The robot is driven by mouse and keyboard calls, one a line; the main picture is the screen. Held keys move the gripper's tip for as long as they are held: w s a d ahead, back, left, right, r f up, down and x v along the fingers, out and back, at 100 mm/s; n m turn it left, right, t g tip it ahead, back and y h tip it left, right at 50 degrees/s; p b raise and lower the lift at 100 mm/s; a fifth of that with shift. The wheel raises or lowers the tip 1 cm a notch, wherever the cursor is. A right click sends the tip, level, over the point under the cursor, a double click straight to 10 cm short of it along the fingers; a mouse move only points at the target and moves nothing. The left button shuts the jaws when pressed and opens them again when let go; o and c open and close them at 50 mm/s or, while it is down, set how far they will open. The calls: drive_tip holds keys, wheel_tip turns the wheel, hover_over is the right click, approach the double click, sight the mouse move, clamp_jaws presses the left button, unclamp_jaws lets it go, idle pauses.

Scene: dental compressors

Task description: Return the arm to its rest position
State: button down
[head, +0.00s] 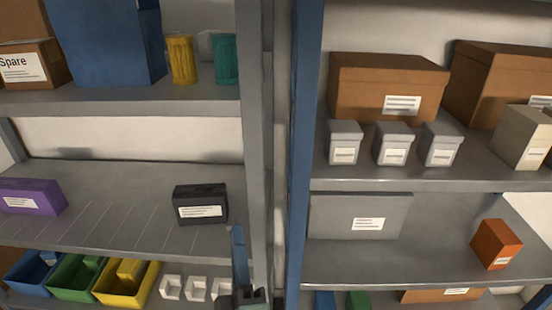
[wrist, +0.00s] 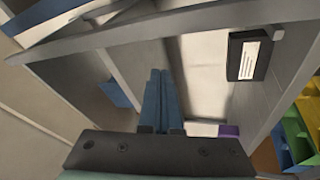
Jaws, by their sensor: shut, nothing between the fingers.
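My gripper (wrist: 161,74) is shut, its two blue-grey fingers side by side with nothing between them. In the head view my gripper (head: 238,232) shows at the bottom centre, in front of the grey upright between the two shelf units. The black box also shows in the wrist view (wrist: 243,57), at the upper right of the fingers. The rest of the arm is mostly out of view.
A grey upright (head: 256,120) and a blue post (head: 302,120) stand close to my gripper. Left shelves hold a purple box (head: 32,197) and blue, green and yellow bins (head: 128,283). Right shelves hold brown cartons (head: 385,82), small grey boxes and an orange box (head: 496,244).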

drive_tip(key=s+d+r+m+t+h, duration=0.1)
drive_tip(key=d+r+m+h, duration=0.25)
drive_tip(key=r, duration=0.55)
drive_tip(key=d+r+m+t+h, duration=0.2)
drive_tip(key=r+m, duration=0.3)
drive_tip(key=r, duration=0.3)
drive_tip(key=s+d+r+m+t+h, duration=0.15)
drive_tip(key=r+m, duration=0.25)
drive_tip(key=r, duration=0.5)
drive_tip(key=s+r+m+t+y, duration=0.1)
drive_tip(key=s+r+m, duration=0.1)
drive_tip(key=s+r, duration=0.2)
drive_tip(key=s+r+m+y, duration=0.1)
drive_tip(key=s+r, duration=0.3)
drive_tip(key=r, duration=0.6)
drive_tip(key=shift+s+a+r+m+t+y, duration=0.2)
drive_tip(key=shift+s+a+m+t+y, duration=0.15)
drive_tip(key=shift+m, duration=0.3)
drive_tip(key=shift+w, duration=0.1)
